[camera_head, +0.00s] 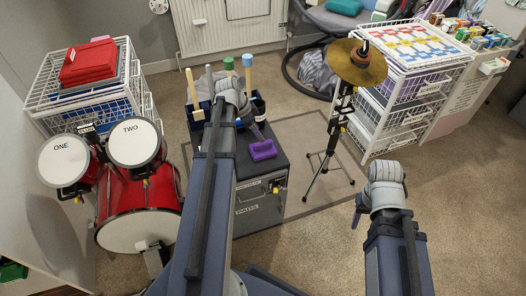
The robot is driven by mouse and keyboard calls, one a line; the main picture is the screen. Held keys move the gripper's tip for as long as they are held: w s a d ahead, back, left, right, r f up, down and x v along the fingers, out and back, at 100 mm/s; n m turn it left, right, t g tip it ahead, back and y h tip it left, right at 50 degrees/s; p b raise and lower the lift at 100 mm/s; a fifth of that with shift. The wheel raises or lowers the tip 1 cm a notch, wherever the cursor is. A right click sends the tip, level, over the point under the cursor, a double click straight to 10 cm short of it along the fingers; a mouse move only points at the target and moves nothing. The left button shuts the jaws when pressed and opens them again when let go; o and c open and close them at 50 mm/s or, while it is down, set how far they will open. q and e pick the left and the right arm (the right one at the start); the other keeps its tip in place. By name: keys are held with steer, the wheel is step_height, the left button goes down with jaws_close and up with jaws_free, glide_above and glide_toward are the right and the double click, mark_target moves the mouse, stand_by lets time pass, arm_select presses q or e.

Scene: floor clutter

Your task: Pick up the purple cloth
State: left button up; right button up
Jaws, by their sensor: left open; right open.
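A small purple item (263,150), which looks like the purple cloth, lies on top of the dark cabinet (275,168). My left arm reaches in over the cabinet, and my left gripper (256,132) is open just above and behind the purple item. I cannot tell whether its fingers touch it. My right gripper (357,216) is open and empty above the carpet, to the right of the cabinet and well away from the purple item. My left arm hides part of the cabinet top.
A holder with upright wooden-handled tools (248,75) stands at the cabinet's back. A red drum set (140,210) is on the left. A cymbal stand (335,130) and white wire drawers (400,100) are on the right. Carpet at the lower right is clear.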

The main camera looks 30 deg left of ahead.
mark_target(263, 147)
arm_select(q)
steer(key=shift+b+x, duration=0.9)
steer(key=shift+x, duration=0.35)
steer(key=b+x, duration=0.4)
steer(key=shift+s+a+f, duration=0.25)
steer(key=shift+a+f, duration=0.05)
steer(key=shift+w+d+f+b, duration=0.2)
steer(key=shift+f+b, duration=0.2)
steer(key=shift+b, duration=0.15)
steer(key=shift+r, duration=0.1)
steer(key=shift+c, duration=0.3)
jaws_close()
